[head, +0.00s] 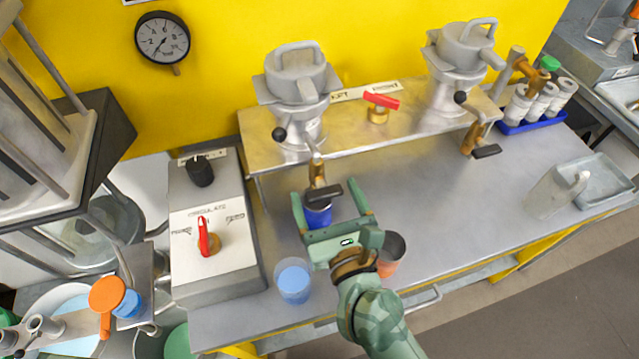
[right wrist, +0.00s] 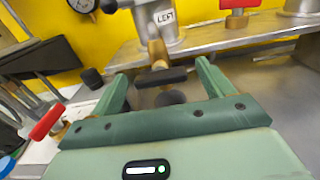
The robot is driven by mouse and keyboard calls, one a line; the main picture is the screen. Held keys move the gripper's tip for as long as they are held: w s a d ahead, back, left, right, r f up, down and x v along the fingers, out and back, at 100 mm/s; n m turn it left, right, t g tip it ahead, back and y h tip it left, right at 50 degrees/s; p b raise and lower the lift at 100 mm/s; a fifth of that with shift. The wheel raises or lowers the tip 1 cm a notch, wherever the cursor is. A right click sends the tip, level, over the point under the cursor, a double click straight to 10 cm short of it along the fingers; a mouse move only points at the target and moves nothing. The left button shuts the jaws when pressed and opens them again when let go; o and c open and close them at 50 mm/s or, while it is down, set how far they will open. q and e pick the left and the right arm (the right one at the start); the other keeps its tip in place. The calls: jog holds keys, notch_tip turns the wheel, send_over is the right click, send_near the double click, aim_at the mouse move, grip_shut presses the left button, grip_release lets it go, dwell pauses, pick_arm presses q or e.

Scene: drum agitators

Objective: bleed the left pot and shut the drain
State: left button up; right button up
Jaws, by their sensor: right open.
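The left pot (head: 297,88) is a grey lidded vessel on the raised metal shelf, with a black ball-ended lever (head: 280,133) at its side. A blue cup (head: 318,214) stands below the tap. My right gripper (head: 328,190) is open, its fingers on either side of the cup and the tap handle. My left gripper is out of view.
A light-blue cup (head: 293,281) and an orange-and-grey cup (head: 391,254) stand close to my right gripper. A red-handled valve (head: 379,104) sits between the left and right pots (head: 460,65). A control box (head: 207,240) with a red switch is on the left.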

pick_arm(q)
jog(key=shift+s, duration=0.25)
pick_arm(e)
jog(key=shift+c, duration=0.9)
jog(key=c, duration=0.8)
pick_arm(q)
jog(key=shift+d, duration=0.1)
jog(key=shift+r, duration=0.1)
